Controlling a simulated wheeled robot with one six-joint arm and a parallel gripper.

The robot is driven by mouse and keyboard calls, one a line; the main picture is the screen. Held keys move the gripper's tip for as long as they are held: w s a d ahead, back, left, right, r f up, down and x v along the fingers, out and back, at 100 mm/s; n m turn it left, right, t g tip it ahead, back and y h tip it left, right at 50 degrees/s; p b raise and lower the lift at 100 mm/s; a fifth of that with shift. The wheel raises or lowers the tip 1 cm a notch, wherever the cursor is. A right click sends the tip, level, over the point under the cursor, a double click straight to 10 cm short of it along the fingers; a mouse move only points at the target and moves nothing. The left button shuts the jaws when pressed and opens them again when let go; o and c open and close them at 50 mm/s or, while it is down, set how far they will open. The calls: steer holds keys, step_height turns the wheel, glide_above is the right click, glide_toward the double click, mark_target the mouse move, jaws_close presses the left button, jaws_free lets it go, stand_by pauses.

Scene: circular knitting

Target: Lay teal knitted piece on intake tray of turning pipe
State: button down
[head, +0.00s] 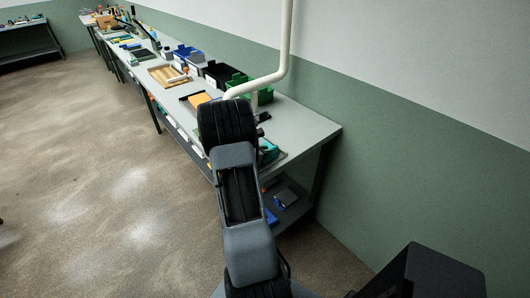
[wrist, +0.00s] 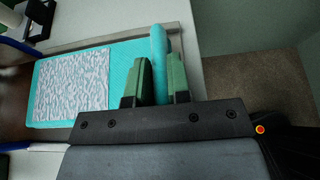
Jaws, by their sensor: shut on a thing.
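The teal knitted piece (wrist: 122,68) lies flat in the wrist view, with a grey and white patterned panel (wrist: 72,80) at its left part. My gripper (wrist: 159,60) has its green fingers shut on a raised fold at the piece's right end. The piece lies over a tray or board whose grey-brown edge (wrist: 186,40) shows at the right; I cannot tell whether this is the intake tray. In the head view a bit of teal (head: 268,152) shows beside my arm, which hides the gripper. A white pipe (head: 289,40) comes down and bends left over the bench.
The grey bench (head: 300,122) runs along the green wall, its near right corner bare. Green bins (head: 240,87), a black bin (head: 217,74) and a blue bin (head: 187,53) stand at its back. A wooden tray (head: 168,76) lies farther along. A lower shelf (head: 290,212) holds small items.

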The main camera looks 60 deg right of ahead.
steer(key=shift+f, duration=0.2)
steer(key=c, duration=1.1)
jaws_free()
